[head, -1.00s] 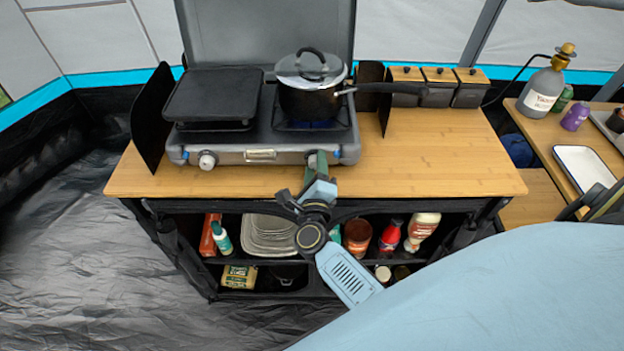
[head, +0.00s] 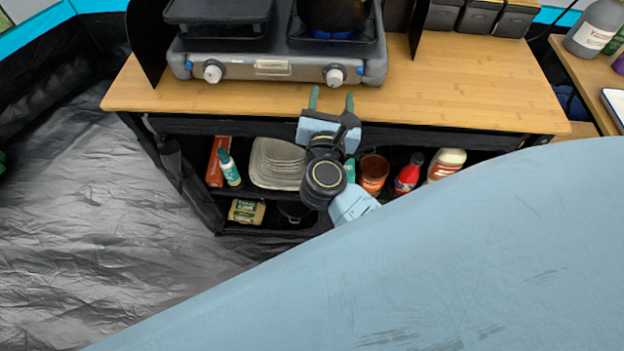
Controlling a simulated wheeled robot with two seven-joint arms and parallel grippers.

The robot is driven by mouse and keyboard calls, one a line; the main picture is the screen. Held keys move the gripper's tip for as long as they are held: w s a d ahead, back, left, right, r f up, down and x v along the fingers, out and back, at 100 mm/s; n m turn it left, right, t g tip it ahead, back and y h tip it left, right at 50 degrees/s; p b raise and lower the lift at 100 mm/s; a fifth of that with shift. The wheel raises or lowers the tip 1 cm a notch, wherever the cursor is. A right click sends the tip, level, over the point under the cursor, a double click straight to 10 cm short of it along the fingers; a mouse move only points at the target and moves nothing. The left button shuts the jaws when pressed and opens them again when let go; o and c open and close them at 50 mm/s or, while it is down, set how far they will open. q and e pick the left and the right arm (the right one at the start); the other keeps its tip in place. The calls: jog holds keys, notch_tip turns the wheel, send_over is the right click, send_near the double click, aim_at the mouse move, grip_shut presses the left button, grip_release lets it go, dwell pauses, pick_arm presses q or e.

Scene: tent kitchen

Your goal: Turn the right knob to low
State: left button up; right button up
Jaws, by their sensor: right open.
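The right knob (head: 334,76) is a white dial on the front panel of the grey camping stove (head: 272,67). It is in plain view, but its exact setting is too small to tell. A blue flame shows under the pot (head: 333,14) above it. The left knob (head: 212,73) is a similar white dial. My right gripper (head: 331,99) is open and empty, its two green fingertips pointing toward the stove, just below and apart from the right knob. My left gripper is not in view.
The stove stands on a bamboo counter (head: 460,95), clear to its right. A griddle (head: 218,10) covers the left burner. A shelf underneath holds plates (head: 276,163), a red bottle (head: 409,173) and several other items. A side table (head: 590,72) stands at right.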

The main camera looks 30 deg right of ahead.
jog(key=v, duration=0.9)
jog(key=w+a+f+n+t+y+p, duration=0.1)
jog(key=a+f+n+y, duration=0.3)
jog(key=n, duration=0.5)
jog(key=w+a+f+n+t+y+p, duration=0.1)
jog(key=f+n+y+p, duration=0.15)
jog(key=f+n, duration=0.6)
jog(key=s+f+n+g+y, duration=0.2)
jog(key=s+f+n, duration=0.2)
jog(key=f+n, duration=0.3)
jog(key=s+a+f+n+g+y+p, duration=0.1)
jog(key=s+f+n+g+y, duration=0.2)
jog(key=f+n, duration=0.4)
jog(key=shift+s+a+n, duration=0.25)
jog(key=shift+s+n, duration=0.25)
jog(key=shift+n, duration=0.15)
jog(key=shift+f+y, duration=0.15)
jog(key=shift+y, duration=0.1)
